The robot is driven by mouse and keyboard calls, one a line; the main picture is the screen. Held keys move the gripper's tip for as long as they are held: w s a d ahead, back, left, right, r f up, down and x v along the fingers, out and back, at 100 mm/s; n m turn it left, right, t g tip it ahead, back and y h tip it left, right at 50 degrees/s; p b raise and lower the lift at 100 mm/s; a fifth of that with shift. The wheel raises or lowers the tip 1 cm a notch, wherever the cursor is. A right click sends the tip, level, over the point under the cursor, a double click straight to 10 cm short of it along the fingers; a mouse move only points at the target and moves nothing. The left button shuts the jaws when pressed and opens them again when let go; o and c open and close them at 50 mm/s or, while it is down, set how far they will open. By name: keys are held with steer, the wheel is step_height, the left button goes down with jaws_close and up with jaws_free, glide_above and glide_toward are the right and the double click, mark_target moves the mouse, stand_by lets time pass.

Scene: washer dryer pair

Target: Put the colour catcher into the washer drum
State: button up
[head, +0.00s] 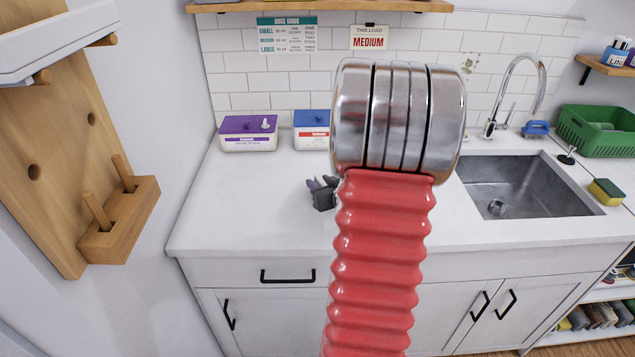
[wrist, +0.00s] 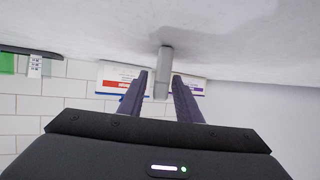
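My gripper (head: 318,184) is low over the white counter in the head view, partly hidden behind my red arm. In the wrist view, which is upside down, its two dark purple fingers (wrist: 160,78) are apart and point at the back wall. A small grey upright piece (wrist: 164,70) shows between the fingertips, against the counter. I cannot tell whether it is the colour catcher, and I see no finger clearly pressing on it. The washer and its drum are not in view.
The white counter (head: 235,215) is mostly clear around the gripper. A purple-lidded box (head: 248,134) and a blue-lidded box (head: 311,130) stand by the tiled wall. A sink (head: 520,188), a green basket (head: 598,130) and a sponge (head: 606,192) are at the right. A wooden rack (head: 60,150) is at the left.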

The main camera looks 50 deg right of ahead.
steer(key=v, duration=0.9)
steer(key=shift+s+a, duration=0.15)
steer(key=shift+s, duration=0.15)
stand_by(0.3)
steer(key=shift+w+a+r, duration=0.2)
steer(key=shift+w+r, duration=0.2)
steer(key=shift+w, duration=0.05)
steer(key=w+a+r+n+g, duration=0.1)
steer(key=w+a+r+g, duration=0.15)
steer(key=a, duration=0.45)
steer(key=w+a+r+g, duration=0.1)
steer(key=w+a+r, duration=0.1)
steer(key=a+r, duration=0.35)
steer(key=s+a+n+g+y, duration=0.1)
steer(key=s+a+y, duration=0.1)
steer(key=a, duration=0.7)
steer(key=s+a+n+g+y, duration=0.1)
steer(key=s+a+y, duration=0.1)
steer(key=s+a, duration=0.3)
steer(key=s+a+n+g+y, duration=0.1)
steer(key=s+a+n, duration=0.1)
steer(key=a, duration=1.1)
steer(key=shift+s+r+y, duration=0.15)
steer(key=shift+s+y, duration=0.25)
steer(key=shift+s, duration=0.4)
